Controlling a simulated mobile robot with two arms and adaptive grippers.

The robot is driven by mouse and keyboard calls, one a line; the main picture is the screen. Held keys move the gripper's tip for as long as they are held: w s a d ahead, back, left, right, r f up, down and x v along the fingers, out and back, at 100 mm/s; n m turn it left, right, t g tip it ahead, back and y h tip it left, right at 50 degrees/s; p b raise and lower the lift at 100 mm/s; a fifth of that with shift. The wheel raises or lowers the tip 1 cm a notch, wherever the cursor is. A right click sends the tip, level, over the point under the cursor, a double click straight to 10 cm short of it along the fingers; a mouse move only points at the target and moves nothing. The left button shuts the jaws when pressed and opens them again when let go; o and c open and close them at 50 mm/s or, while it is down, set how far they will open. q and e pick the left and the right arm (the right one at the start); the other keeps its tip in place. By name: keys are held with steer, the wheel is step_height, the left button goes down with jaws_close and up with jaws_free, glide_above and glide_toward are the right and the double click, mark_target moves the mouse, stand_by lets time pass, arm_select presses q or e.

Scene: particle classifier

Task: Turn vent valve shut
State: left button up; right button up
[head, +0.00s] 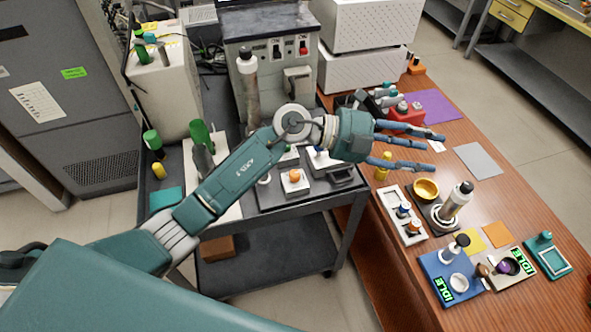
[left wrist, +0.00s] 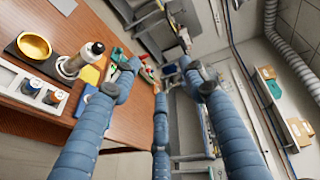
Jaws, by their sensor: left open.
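My left gripper (head: 425,152) is open and empty, its blue fingers spread above the wooden table and pointing right. In the left wrist view its fingers (left wrist: 160,80) reach forward with nothing between them. I cannot tell for sure which part is the vent valve. A small white box with an orange knob (head: 294,176) sits on the dark cart, below and left of the gripper, apart from it. A yellow-topped piece (head: 384,165) stands at the table's left edge, just below the fingers. My right gripper is not in view.
The table (head: 530,210) holds a gold bowl (head: 426,189), a white-bodied cylinder (head: 457,201), a white tray (head: 402,215) and two pads marked IDLE. A grey machine with switches (head: 270,60) stands behind my forearm. The bowl also shows in the left wrist view (left wrist: 34,46).

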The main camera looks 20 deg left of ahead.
arm_select(q)
steer(key=w+a+f+m+g+y, duration=0.1)
steer(key=a+f+g+y, duration=0.1)
steer(key=a+f+y, duration=0.3)
steer(key=n+g+y, duration=0.2)
steer(key=y, duration=0.8)
glide_above(295, 173)
step_height(295, 173, down, 6)
step_height(295, 173, down, 9)
steer(key=p, duration=0.3)
steer(key=shift+f+p, duration=0.2)
steer(key=shift+p, duration=0.1)
steer(key=shift+f, duration=0.65)
jaws_close()
